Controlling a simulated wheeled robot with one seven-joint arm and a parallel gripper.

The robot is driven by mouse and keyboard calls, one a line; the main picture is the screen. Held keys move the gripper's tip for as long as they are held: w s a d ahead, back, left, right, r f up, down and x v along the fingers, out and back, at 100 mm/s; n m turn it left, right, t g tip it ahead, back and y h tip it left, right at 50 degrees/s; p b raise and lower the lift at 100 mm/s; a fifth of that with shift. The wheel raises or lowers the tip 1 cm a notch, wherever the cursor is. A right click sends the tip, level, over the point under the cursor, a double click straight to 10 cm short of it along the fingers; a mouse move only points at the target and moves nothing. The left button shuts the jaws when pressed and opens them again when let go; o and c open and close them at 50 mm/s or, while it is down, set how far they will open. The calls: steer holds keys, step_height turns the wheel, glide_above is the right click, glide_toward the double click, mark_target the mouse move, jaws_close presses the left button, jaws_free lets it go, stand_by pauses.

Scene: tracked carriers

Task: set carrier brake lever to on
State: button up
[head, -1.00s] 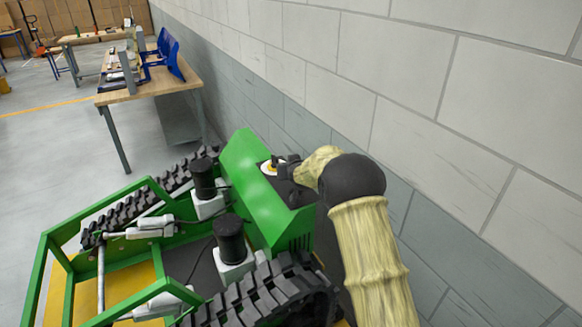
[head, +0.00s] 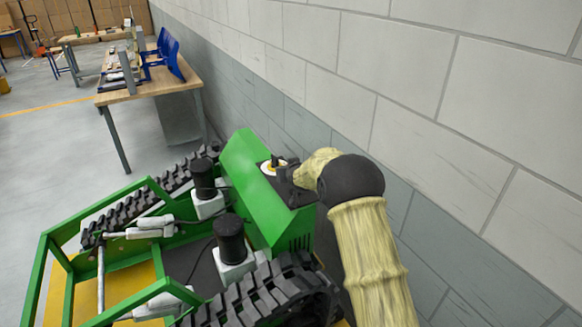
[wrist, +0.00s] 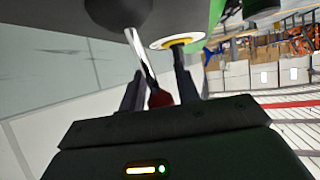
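The carrier (head: 262,200) is a green tracked machine standing beside the wall. Its brake lever (wrist: 141,55) shows in the wrist view as a thin metal rod with a dark red knob (wrist: 160,98), rising from a black dome (wrist: 117,12). My gripper (wrist: 156,75) is open, its dark fingers either side of the red knob, close to the palm. A narrow gap seems to show beside the knob; contact is unclear. In the head view my gripper (head: 284,172) is over the green housing, and the lever is hidden there.
A yellow-and-white disc (wrist: 177,41) with a black part sits close by the right finger. Black tracks (head: 265,297) and black cylinders (head: 230,240) lie on the carrier. The block wall (head: 400,90) runs close on the right. A workbench (head: 150,92) stands behind.

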steer(key=shift+o, duration=1)
steer(key=shift+w+a+f, duration=0.1)
steer(key=shift+w+a, duration=0.05)
steer(key=shift+w, duration=0.05)
steer(key=shift+s+r, duration=0.15)
steer(key=shift+r, duration=0.1)
steer(key=b+v, duration=0.4)
steer(key=v, duration=1.3)
steer(key=shift+b, duration=0.35)
steer(key=shift+s, duration=0.1)
steer(key=s+d+f+m+g+h, duration=0.1)
steer(key=s+d+f+g, duration=0.2)
steer(key=s, duration=0.7)
steer(key=s+d+f+m+g+h, duration=0.1)
steer(key=s+d+f+g, duration=0.2)
steer(key=s+d, duration=0.5)
steer(key=s+d+f+m+g+h+p, duration=0.1)
steer(key=s+d+f+g, duration=0.2)
steer(key=s, duration=0.9)
steer(key=d+f, duration=0.1)
steer(key=d, duration=0.2)
steer(key=shift+s+f, duration=0.15)
steer(key=shift+f, duration=0.25)
